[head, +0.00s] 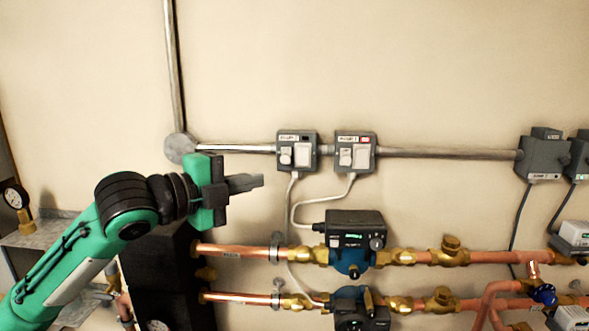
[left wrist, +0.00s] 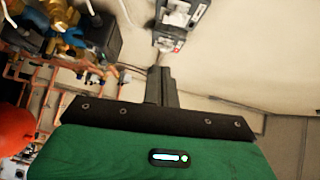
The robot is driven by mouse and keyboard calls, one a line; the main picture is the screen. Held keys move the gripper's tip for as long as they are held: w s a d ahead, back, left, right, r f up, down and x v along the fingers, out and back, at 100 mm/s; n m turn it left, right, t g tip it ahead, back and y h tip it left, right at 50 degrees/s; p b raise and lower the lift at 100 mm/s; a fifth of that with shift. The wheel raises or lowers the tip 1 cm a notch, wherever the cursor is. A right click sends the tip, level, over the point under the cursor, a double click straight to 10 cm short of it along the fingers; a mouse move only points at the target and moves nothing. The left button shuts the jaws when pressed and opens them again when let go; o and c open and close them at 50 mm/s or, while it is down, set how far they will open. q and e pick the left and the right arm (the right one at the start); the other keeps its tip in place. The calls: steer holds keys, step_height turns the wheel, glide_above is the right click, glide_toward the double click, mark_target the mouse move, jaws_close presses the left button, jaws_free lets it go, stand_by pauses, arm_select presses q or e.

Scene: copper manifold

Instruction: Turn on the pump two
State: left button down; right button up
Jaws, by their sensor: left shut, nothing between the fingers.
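Two grey switch boxes sit side by side on the wall conduit in the head view: a left box (head: 284,138) and a right box (head: 341,137). Each has a white socket and a pale rocker switch; the right one shows a red spot. Their labels are too small to read surely. My left gripper (head: 260,181) is shut and empty, to the left of and slightly below the left box, apart from it in the picture. In the left wrist view, the shut fingers (left wrist: 161,87) point toward the grey boxes (left wrist: 181,18). My right gripper is not in view.
Below the boxes, an upper pump (head: 352,219) with a green-lit display and a lower pump (head: 348,303) sit on copper pipes (head: 240,250). Grey cables (head: 293,213) hang from the boxes. More grey boxes (head: 540,160) are at the right.

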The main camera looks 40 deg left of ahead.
arm_select(q)
steer(key=p, duration=0.9)
glide_toward(303, 156)
steer(key=shift+w+d+f, duration=1.3)
steer(key=shift+w+d, duration=0.1)
steer(key=shift+w, duration=1.6)
steer(key=shift+w+a+f+t+b, duration=0.2)
steer(key=shift+f+t+b, duration=0.15)
steer(key=shift+b, duration=0.25)
steer(key=shift+d+r, duration=0.1)
steer(key=shift+r, duration=0.15)
steer(key=shift+w, duration=0.1)
steer(key=shift+f, duration=0.1)
